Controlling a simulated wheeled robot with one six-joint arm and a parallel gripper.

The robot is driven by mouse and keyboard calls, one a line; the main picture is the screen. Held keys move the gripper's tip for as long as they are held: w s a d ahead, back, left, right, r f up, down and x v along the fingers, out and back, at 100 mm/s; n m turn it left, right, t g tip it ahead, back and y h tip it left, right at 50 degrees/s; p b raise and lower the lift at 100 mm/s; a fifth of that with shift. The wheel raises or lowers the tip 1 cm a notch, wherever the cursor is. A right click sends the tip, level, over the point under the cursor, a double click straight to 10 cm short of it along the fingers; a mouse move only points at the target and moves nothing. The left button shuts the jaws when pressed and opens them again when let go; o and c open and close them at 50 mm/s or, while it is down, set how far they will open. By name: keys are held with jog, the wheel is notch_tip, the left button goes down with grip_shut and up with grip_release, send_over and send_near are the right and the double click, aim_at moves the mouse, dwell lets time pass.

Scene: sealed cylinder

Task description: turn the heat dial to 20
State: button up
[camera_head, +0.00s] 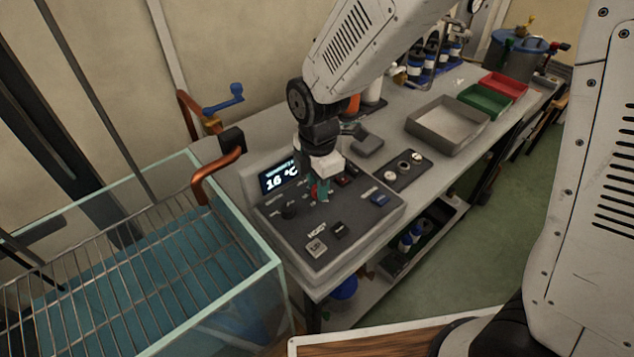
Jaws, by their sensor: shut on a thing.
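The control panel (352,232) is a grey sloped box on the bench. Its lit display (278,178) reads 16 °C. My gripper (320,192) points down at the upper middle of the panel and is shut on a knob there, which I take to be the heat dial. The jaws hide nearly all of that dial, so its pointer and markings cannot be read.
A glass tank (262,255) with a wire rack stands at left, and a copper pipe (215,178) bends over its corner. Buttons (317,246) lie on the panel's front. Right are a small knob plate (403,171), a grey tray (447,125), and green (486,100) and red (503,87) bins.

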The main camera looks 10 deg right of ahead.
jog(key=m, duration=1)
jog(key=shift+m, duration=0.3)
jog(key=m, duration=0.3)
jog(key=shift+m, duration=0.3)
jog(key=m, duration=0.4)
jog(key=shift+m, duration=2.1)
jog(key=o, duration=1)
